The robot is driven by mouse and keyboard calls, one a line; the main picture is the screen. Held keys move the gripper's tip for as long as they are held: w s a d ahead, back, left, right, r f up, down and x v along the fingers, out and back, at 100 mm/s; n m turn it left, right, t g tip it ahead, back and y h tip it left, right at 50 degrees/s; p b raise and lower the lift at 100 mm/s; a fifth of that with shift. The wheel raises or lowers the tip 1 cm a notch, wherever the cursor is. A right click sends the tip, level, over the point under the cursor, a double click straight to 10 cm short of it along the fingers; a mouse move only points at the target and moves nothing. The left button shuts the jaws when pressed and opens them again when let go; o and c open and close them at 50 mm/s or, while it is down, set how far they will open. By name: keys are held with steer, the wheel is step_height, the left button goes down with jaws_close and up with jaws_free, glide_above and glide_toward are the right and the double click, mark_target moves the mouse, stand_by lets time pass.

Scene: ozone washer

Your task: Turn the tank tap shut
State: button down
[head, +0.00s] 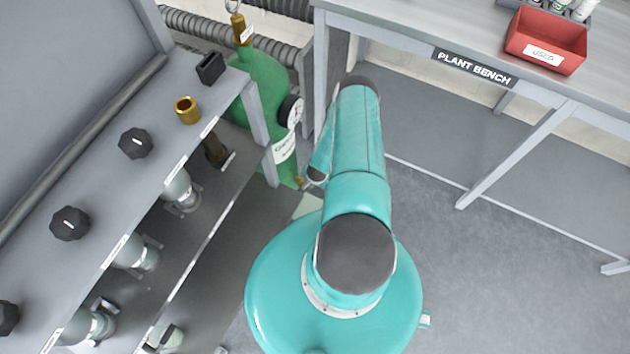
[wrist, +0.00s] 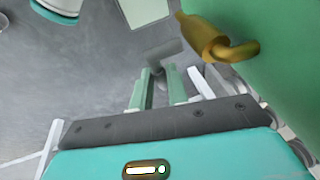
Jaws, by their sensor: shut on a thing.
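The green tank (head: 265,88) stands at the end of the shelving rack, and its green side fills the right of the wrist view (wrist: 285,60). The brass tap (wrist: 212,40) sticks out from the tank, with a hooked spout. A little brass shows low on the tank in the head view (head: 299,182). A grey tap handle (wrist: 163,50) reaches from the tap toward my fingers. My gripper (wrist: 158,73) is shut on the handle, with pale green fingers on both sides of it. In the head view my arm hides most of the gripper.
The grey rack (head: 108,185) with black knobs stands left of my arm. A round gauge (head: 291,110) juts from the tank near my arm. The plant bench (head: 420,38) holds a red bin (head: 545,40). Floor (head: 500,280) is clear on the right.

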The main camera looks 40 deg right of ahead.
steer(key=shift+s+r+t+h, duration=0.1)
steer(key=shift+r+t+h, duration=0.2)
steer(key=shift+h, duration=0.5)
steer(key=c, duration=1.4)
jaws_free()
steer(key=shift+o, duration=0.2)
steer(key=v, duration=0.7)
steer(key=shift+r, duration=0.2)
steer(key=shift+a, duration=0.1)
